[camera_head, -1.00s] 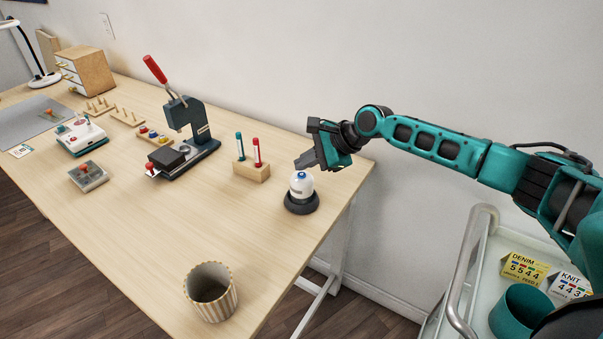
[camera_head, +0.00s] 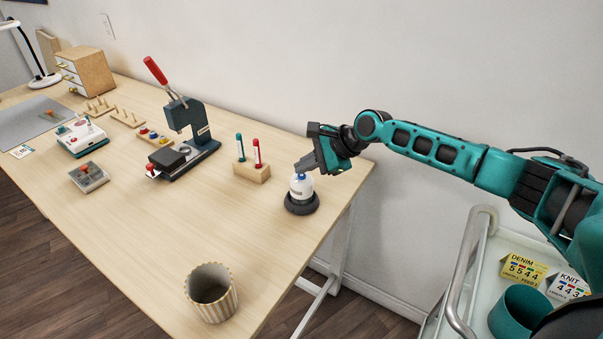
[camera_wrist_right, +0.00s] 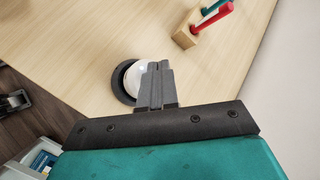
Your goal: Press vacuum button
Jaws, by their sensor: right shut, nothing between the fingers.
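The vacuum (camera_head: 301,194) is a small white dome on a round black base, near the right end of the wooden table. Its blue button (camera_head: 299,177) is on top and partly covered by my fingertips. My right gripper (camera_head: 303,166) is shut and empty, with its fingertips at the top of the dome; I cannot tell whether they touch the button. In the right wrist view the shut fingers (camera_wrist_right: 155,75) overlap the white dome (camera_wrist_right: 134,77), and the button is hidden. My left gripper is not in view.
A wooden block (camera_head: 252,172) with a teal and a red marker stands just left of the vacuum. A press with a red lever (camera_head: 190,130) stands farther left. A striped cup (camera_head: 211,292) is at the front. The wall (camera_head: 400,60) is close behind my arm.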

